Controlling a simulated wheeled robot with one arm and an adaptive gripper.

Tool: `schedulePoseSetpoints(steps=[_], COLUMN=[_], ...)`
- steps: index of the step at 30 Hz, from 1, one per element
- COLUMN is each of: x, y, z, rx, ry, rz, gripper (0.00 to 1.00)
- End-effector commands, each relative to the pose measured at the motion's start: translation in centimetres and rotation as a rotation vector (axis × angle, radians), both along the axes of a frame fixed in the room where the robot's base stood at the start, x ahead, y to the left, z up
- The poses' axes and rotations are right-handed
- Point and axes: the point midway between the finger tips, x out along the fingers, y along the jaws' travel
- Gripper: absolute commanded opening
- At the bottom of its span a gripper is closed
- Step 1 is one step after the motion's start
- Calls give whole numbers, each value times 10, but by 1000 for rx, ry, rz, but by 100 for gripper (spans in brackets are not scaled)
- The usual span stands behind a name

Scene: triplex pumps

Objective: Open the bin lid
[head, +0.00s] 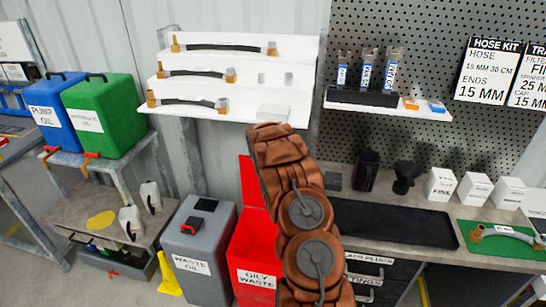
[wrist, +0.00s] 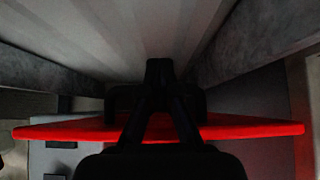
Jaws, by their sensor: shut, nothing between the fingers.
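The red bin (head: 254,258) labelled "OILY WASTE" stands on the floor below the shelves, its right side hidden by my arm. A red panel that looks like its lid (head: 249,186) stands raised at the bin's back; my arm hides part of it. In the wrist view the lid (wrist: 255,130) shows nearly edge-on as a wide red strip. My gripper (wrist: 159,68) is shut and empty, its dark fingers crossing in front of the strip's middle. I cannot tell whether they touch. In the head view my arm hides the gripper.
A grey "WASTE OIL" bin (head: 203,252) stands close on the left. A workbench (head: 440,262) with drawers is close on the right. White shelves (head: 240,110) with hoses hang above. A yellow object (head: 168,277) is on the floor at left.

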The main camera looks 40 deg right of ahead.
Motion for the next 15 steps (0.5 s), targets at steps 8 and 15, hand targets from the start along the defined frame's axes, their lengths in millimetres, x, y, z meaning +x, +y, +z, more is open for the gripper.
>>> schedulePoseSetpoints(steps=[8, 15], x=[-2, -13], y=[4, 18], z=[7, 20], rx=[-1, -2], ry=[-2, 2], rz=[2, 1], gripper=[0, 0])
